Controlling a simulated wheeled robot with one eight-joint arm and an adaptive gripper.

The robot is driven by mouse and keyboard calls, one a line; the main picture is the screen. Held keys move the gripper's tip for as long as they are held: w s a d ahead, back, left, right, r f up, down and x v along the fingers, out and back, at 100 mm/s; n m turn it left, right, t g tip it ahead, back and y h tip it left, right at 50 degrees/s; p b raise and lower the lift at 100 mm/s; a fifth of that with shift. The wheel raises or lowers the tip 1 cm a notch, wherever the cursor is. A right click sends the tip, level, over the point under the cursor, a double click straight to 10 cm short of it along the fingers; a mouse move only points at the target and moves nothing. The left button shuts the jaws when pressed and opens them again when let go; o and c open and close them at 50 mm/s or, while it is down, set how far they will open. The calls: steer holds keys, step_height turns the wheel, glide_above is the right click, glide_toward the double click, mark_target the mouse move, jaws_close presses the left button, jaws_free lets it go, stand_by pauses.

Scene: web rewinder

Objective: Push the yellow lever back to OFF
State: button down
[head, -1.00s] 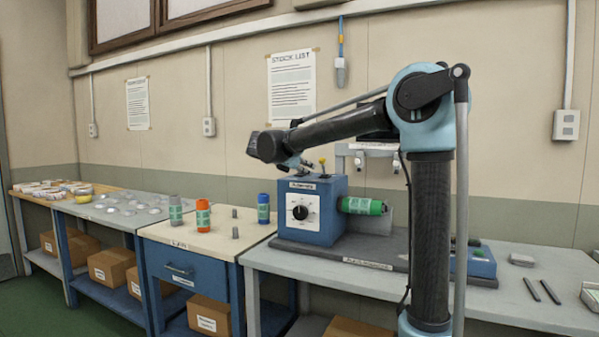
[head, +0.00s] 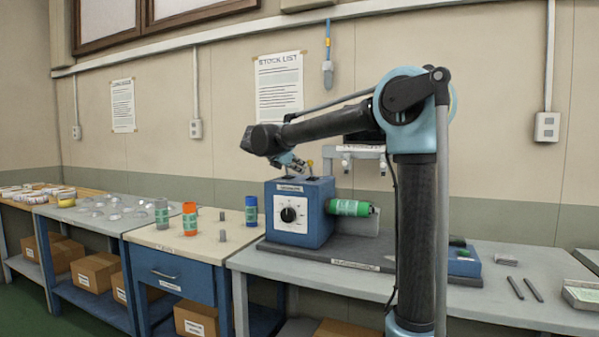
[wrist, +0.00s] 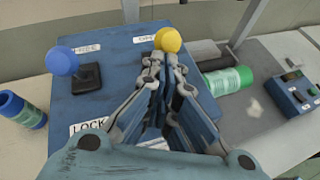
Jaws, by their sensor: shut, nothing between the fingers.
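The yellow lever's round knob (wrist: 168,39) stands on top of the blue machine box (wrist: 115,58). It also shows small above the box in the head view (head: 310,162). My gripper (wrist: 160,62) is shut and empty, its fingertips just on the near side of the yellow knob. I cannot tell whether they touch it. The fingers hide the lever's stem and slot. A partly hidden label (wrist: 145,39) lies left of the knob. In the head view my gripper (head: 296,165) is just left of the knob, low over the box.
A blue-knobbed lever (wrist: 61,60) stands left on the same box, between FREE and LOCK labels. A green roll (wrist: 228,80) sticks out right of the box. A blue-capped roll (wrist: 22,108) stands at left. A control box with buttons (wrist: 293,92) is at right.

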steer(key=shift+w+r+g, duration=0.2)
steer(key=shift+r+g, duration=0.05)
steer(key=shift+g, duration=0.15)
steer(key=shift+w+d+r+g+y, duration=0.25)
steer(key=shift+w+r+g+y, duration=0.2)
steer(key=shift+r+g+y, duration=0.05)
steer(key=shift+w+d+r+n+g+y, duration=0.15)
steer(key=shift+w+r+n+g+y, duration=0.1)
steer(key=shift+w+r+g, duration=0.25)
steer(key=shift+w+d+r+n+g+y, duration=0.15)
steer(key=shift+w+n+g+y, duration=0.15)
steer(key=shift+g, duration=0.4)
steer(key=w+g, duration=0.1)
steer(key=w+g+y, duration=0.1)
steer(key=w+d+r+g, duration=0.1)
steer(key=shift+n+y, duration=0.25)
steer(key=shift+w+d, duration=0.2)
steer(key=shift+w, duration=0.25)
steer(key=shift+a+r, duration=0.1)
